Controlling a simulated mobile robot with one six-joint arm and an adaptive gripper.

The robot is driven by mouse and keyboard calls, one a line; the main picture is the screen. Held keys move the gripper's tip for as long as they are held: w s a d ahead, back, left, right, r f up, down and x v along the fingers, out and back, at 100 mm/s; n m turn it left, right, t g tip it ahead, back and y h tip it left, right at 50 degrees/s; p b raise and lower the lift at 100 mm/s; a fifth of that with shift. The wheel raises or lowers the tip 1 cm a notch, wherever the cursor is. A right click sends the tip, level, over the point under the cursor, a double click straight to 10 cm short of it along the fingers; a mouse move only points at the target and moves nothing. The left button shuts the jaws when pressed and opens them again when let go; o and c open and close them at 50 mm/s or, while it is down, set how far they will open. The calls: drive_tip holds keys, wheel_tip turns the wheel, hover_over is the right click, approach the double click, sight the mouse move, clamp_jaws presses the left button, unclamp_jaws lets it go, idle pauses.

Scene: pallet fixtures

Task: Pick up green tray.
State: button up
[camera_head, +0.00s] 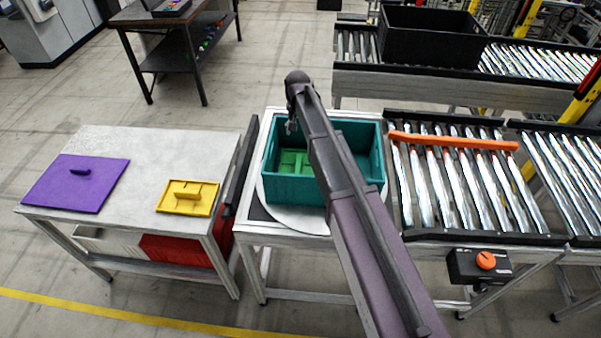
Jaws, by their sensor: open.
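The green tray (289,158) lies inside a teal bin (290,190), in its left part. A raised green handle shows on the tray. My arm crosses over the bin from the lower right and hides the right part of the tray and much of the bin's inside. The far end of my arm rises above the bin's back edge.
A table on the left holds a purple tray (60,187) and a yellow tray (203,207). A roller conveyor (445,190) with an orange bar (455,142) adjoins the bin on the right. A black crate (425,42) stands on the conveyor behind.

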drive_tip(key=b, duration=0.5)
hover_over(298, 164)
drive_tip(key=shift+f, duration=2.5)
drive_tip(key=shift+f, duration=0.1)
wheel_tip(298, 164, down, 8)
drive_tip(key=b, duration=0.8)
drive_tip(key=shift+f, duration=0.2)
drive_tip(key=shift+f, duration=0.1)
drive_tip(key=shift+s+f+b, duration=0.1)
drive_tip(key=shift+f+b, duration=2.4)
drive_tip(key=shift+b, duration=0.1)
clamp_jaws()
